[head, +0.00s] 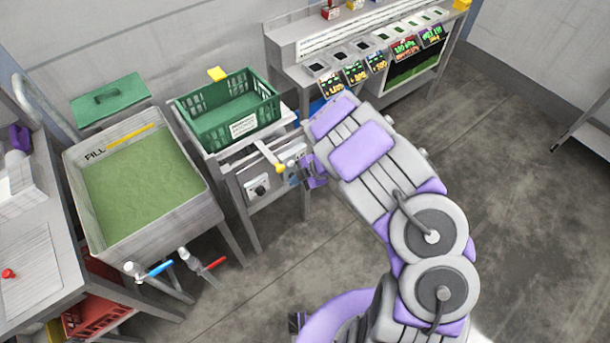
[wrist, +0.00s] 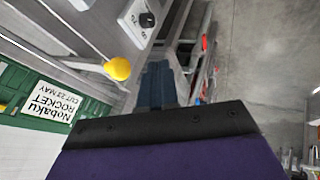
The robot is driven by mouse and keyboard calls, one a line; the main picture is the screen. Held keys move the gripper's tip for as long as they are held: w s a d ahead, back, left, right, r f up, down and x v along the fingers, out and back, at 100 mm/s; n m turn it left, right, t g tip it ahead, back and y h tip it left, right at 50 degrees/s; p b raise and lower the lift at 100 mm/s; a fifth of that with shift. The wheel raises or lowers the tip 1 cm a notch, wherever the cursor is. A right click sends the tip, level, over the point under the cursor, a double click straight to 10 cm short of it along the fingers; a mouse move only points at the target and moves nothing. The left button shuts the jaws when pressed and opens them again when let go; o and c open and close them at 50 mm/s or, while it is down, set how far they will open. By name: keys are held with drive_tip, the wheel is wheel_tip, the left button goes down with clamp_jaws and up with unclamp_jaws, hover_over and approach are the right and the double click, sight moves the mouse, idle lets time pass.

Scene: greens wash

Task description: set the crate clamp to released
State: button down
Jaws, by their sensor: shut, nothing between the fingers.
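The green crate (head: 228,112) sits on a grey stand, with a white label on its front. A clamp lever (head: 268,155) sticks out at the stand's front edge and ends in a yellow knob (head: 281,168). In the wrist view the yellow knob (wrist: 118,68) is just left of my fingers, and the crate's label (wrist: 48,105) is farther left. My gripper (head: 316,172) is just right of the knob in the head view. Its fingers (wrist: 158,84) are shut and empty. I cannot tell whether they touch the knob.
A control box with a dial (head: 257,187) is on the stand's front below the lever; its dial also shows in the wrist view (wrist: 147,19). A sink of green water (head: 205,207) stands left. A seed-packet bench (head: 290,60) stands behind. Floor at right is clear.

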drive_tip(key=w+a, duration=0.2)
drive_tip(key=w, duration=0.1)
drive_tip(key=shift+w+a, duration=0.2)
drive_tip(key=shift+r, duration=0.1)
idle(0.3)
